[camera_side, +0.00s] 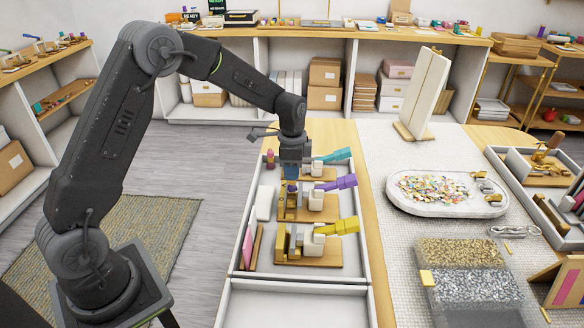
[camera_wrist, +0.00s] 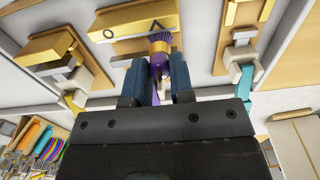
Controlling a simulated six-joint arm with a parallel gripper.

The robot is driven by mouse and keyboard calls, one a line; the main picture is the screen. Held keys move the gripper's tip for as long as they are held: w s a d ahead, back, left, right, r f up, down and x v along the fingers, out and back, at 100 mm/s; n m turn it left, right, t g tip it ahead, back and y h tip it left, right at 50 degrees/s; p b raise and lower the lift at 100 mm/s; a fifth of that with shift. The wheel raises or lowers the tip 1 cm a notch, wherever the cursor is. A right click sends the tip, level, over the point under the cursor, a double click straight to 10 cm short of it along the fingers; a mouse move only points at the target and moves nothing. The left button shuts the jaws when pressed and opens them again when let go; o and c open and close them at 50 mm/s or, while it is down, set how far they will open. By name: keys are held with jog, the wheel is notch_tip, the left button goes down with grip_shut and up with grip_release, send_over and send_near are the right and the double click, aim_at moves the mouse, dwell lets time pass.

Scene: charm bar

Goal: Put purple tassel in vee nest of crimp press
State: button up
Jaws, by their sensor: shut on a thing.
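My gripper (camera_wrist: 168,72) is shut on the purple tassel (camera_wrist: 158,62), which shows between the blue fingers in the wrist view. The tassel has a gold band, and its fringed end points up the picture, at the gold block (camera_wrist: 135,25) of a crimp press. I cannot tell whether the fringe touches the block or lies in its vee. In the side view my gripper (camera_side: 291,178) points down over the gold end of the crimp press with the purple handle (camera_side: 341,183); its fingertips and the tassel are hard to make out there.
Presses with a teal handle (camera_side: 333,157) and a yellow handle (camera_side: 339,228) stand on either side in the same grey tray (camera_side: 231,262). A white oval dish of beads (camera_side: 398,201) and glittery slabs (camera_side: 470,287) lie to the right.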

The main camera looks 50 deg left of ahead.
jog(key=shift+f, duration=1.45)
dwell(1.1)
jog(key=o, duration=0.9)
notch_tip(320, 180, up, 14)
jog(key=shift+f, duration=0.1)
jog(key=shift+s, duration=0.1)
dwell(0.3)
